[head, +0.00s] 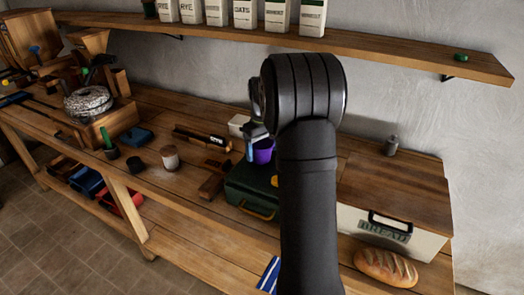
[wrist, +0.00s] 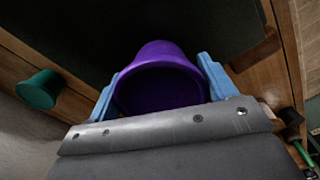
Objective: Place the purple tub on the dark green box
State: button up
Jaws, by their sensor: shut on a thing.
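The purple tub (head: 263,154) shows in part beside my arm in the head view, over the back part of the dark green box (head: 245,188). My arm hides the box's right part. In the wrist view the purple tub (wrist: 162,55) sits between the two blue fingers of my gripper (wrist: 160,88), which is shut on it. The dark surface of the box (wrist: 105,22) lies beyond the tub. I cannot tell whether the tub touches the box. In the head view my gripper (head: 252,149) is partly hidden by my arm.
A white bread bin (head: 425,246) stands right of my arm, with a loaf (head: 385,267) in front. A wooden block (head: 213,180) and a lidded jar (head: 170,158) stand left of the box. A shelf (head: 400,58) runs above. A green cup (wrist: 38,90) shows in the wrist view.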

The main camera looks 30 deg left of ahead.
aim_at(262, 142)
jog(key=shift+f, duration=0.4)
jog(key=shift+f, duration=0.15)
jog(key=o, duration=1.1)
notch_tip(262, 142, up, 12)
jog(key=shift+r, duration=0.2)
